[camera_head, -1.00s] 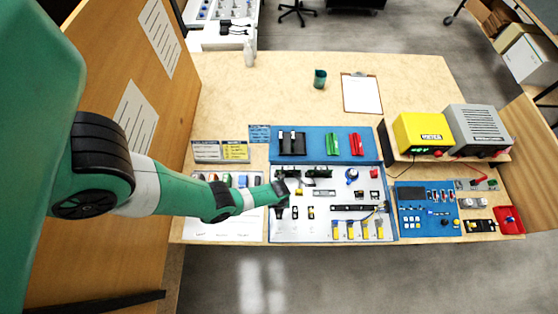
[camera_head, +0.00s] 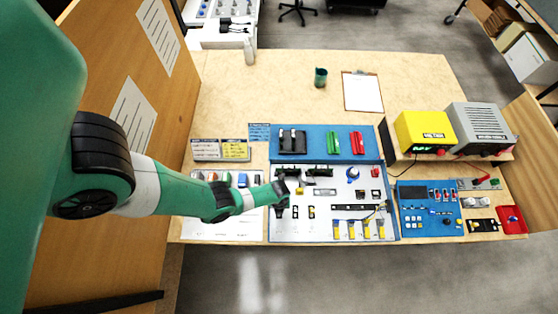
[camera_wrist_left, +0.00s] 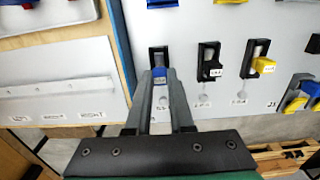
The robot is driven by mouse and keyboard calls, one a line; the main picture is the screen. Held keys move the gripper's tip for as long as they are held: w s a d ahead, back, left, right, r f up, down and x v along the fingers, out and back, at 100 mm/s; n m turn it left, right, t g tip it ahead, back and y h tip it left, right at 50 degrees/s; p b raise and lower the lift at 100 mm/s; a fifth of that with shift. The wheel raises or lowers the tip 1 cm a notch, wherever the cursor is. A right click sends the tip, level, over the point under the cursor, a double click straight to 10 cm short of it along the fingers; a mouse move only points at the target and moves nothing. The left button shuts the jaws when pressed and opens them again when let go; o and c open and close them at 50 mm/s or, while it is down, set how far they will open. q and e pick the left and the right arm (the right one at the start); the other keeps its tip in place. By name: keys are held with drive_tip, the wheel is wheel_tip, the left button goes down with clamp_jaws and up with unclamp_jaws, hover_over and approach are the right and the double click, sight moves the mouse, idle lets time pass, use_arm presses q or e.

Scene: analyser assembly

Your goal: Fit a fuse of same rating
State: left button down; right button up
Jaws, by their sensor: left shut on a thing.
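My left gripper (camera_head: 281,194) is over the left part of the white board (camera_head: 335,190) in the head view. In the left wrist view the gripper (camera_wrist_left: 160,78) is shut on a small blue fuse (camera_wrist_left: 160,74). The fuse is at the lower end of the leftmost black holder (camera_wrist_left: 158,52); I cannot tell if it is seated. My right gripper is not in view.
A blue panel (camera_head: 314,132) with black, green and red parts lies behind the board. A yellow meter (camera_head: 423,132) and a grey unit (camera_head: 479,128) stand at the right. A clipboard (camera_head: 362,92) and a green cup (camera_head: 320,77) lie farther back, with bare tabletop around them.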

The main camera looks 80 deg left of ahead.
use_arm(q)
drive_tip(key=shift+f+b, duration=0.4)
drive_tip(key=shift+f, duration=0.05)
idle(0.6)
drive_tip(key=shift+c, duration=2)
unclamp_jaws()
drive_tip(key=shift+r, duration=0.1)
wheel_tip(320, 180, up, 7)
drive_tip(key=p, duration=0.7)
